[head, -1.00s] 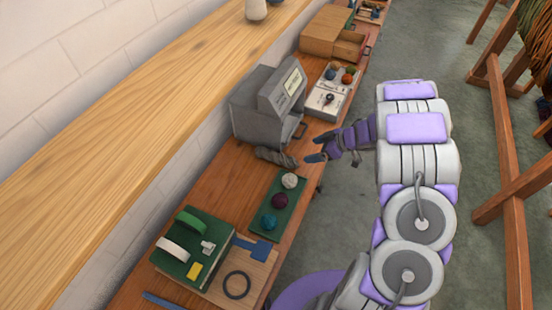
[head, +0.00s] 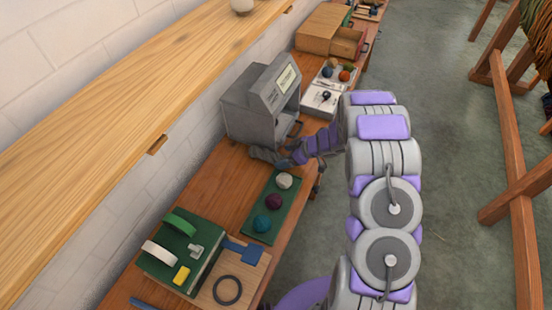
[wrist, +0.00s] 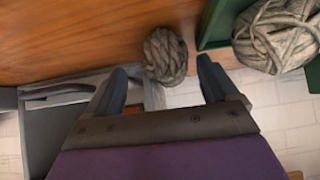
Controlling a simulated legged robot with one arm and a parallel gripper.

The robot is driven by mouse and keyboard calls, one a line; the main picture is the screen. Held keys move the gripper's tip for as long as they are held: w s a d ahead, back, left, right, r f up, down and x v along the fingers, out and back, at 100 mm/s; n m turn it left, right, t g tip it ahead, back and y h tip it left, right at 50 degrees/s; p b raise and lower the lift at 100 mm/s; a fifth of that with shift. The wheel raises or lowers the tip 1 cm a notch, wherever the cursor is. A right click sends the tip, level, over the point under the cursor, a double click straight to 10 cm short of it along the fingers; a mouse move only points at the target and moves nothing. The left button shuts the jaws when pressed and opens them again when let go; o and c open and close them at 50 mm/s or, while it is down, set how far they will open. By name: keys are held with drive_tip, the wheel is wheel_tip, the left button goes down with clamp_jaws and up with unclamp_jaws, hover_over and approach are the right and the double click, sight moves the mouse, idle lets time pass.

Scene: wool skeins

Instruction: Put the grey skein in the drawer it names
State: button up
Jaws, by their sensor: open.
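The grey skein (head: 262,154) lies on the wooden bench in front of a grey cabinet (head: 248,118) with a label that I cannot read. My gripper (head: 283,160) is at the skein's right end in the head view. In the wrist view, my gripper (wrist: 158,80) is open, with the grey skein (wrist: 165,55) just beyond and between its fingertips. I cannot tell whether the fingers touch it. A wooden box (head: 318,30) farther back has a drawer (head: 347,42) pulled out.
A green tray (head: 258,232) with white, purple and teal balls lies nearby; the white ball (wrist: 278,35) is close in the wrist view. A white tray with coloured balls stands behind the cabinet. A green box (head: 182,250) with tape rolls is in front. A wall runs along the left.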

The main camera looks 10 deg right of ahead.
sight(277, 157)
drive_tip(key=a, duration=0.3)
drive_tip(key=shift+a+f, duration=0.1)
drive_tip(key=shift+a, duration=0.1)
drive_tip(key=shift+w+d, duration=0.1)
drive_tip(key=shift+d, duration=0.85)
drive_tip(key=c, duration=0.6)
drive_tip(key=shift+c, duration=0.9)
drive_tip(key=shift+a, duration=0.6)
drive_tip(key=c, duration=0.4)
